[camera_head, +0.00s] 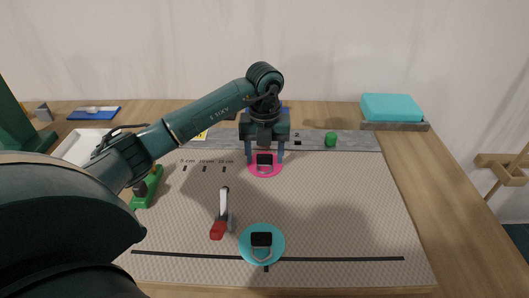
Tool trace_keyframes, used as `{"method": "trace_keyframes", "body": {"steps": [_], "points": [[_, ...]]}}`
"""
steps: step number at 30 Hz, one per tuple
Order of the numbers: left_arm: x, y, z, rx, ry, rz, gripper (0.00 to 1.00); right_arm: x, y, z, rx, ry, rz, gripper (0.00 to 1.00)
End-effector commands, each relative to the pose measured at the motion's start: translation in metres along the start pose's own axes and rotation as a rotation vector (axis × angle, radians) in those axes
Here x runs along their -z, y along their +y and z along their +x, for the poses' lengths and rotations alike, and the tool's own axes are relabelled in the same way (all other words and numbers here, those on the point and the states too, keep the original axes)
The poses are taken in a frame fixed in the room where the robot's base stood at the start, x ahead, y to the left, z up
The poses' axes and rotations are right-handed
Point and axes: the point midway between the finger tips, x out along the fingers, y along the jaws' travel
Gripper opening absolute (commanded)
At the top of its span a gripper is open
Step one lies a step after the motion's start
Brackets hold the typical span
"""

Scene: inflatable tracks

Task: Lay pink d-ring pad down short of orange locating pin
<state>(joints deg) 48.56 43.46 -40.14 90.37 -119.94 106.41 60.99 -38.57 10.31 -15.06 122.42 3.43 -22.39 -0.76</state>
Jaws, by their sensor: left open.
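The pink d-ring pad (256,172) is a round pink disc with a black block and a metal ring, lying at the back of the beige mat (330,205). My left gripper (265,160) points down over it, fingers apart on either side of the black block. I cannot tell whether the fingers touch the pad. I see no orange locating pin; the gripper and arm cover part of the area behind the pad. My right gripper is not in view.
A teal d-ring pad (248,252) lies at the front, by a black line (340,259). A red-and-white tool (221,216) lies left of it. A green cylinder (331,139) stands on the grey strip (360,141). A teal block (391,107) is back right. The mat's right side is clear.

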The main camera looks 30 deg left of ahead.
Motion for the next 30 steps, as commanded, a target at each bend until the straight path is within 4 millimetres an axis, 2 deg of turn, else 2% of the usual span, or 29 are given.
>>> {"method": "trace_keyframes", "body": {"steps": [4,8,11,18,21,25,30], "points": [[0.0,0.0,-0.001,0.0,0.0,0.0,0.57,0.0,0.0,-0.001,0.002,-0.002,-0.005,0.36],[-0.001,0.0,-0.011,0.002,-0.003,0.0,0.57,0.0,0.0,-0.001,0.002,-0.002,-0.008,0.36],[-0.001,0.0,-0.028,0.003,-0.006,0.0,0.57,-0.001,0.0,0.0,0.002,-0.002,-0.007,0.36],[-0.001,-0.001,-0.081,0.003,-0.005,0.0,0.57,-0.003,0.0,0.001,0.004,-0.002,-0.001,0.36],[-0.001,0.001,-0.102,0.0,-0.006,-0.001,0.57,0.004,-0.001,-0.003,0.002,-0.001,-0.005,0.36],[-0.001,0.0,-0.117,0.0,-0.002,0.0,0.57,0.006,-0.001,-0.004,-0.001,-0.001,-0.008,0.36],[0.0,0.0,-0.123,0.0,0.0,0.0,0.57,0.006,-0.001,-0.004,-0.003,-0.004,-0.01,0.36]]}}
